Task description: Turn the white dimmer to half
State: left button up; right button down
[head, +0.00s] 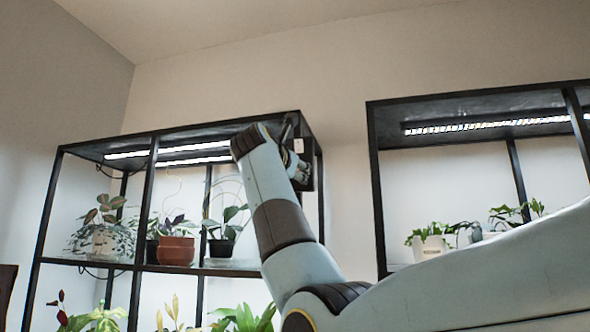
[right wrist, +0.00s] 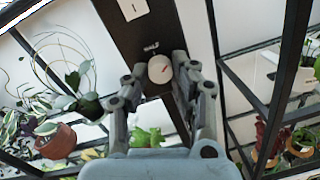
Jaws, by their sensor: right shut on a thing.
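In the head view my right gripper (head: 300,170) is at the right end of the left shelf unit, partly behind my own arm. I cannot make out the knob clearly there. My left gripper is in neither view.
A white rocker switch (right wrist: 133,9) sits on the same panel, beyond the dimmer. The left shelf unit (head: 150,140) holds potted plants, including a terracotta pot (head: 176,251). A second black shelf unit (head: 375,190) stands to the right, with bare wall between them.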

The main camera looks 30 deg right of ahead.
jog(key=shift+s+n+t+p, duration=0.1)
jog(key=shift+n+t+p, duration=0.5)
jog(key=shift+n+p, duration=3.9)
jog(key=shift+n+y+b, duration=0.3)
jog(key=shift+n+b, duration=0.8)
jog(key=shift+b, duration=0.05)
jog(key=c, duration=1.1)
grip_release()
jog(key=v, duration=1.2)
jog(key=shift+f, duration=0.15)
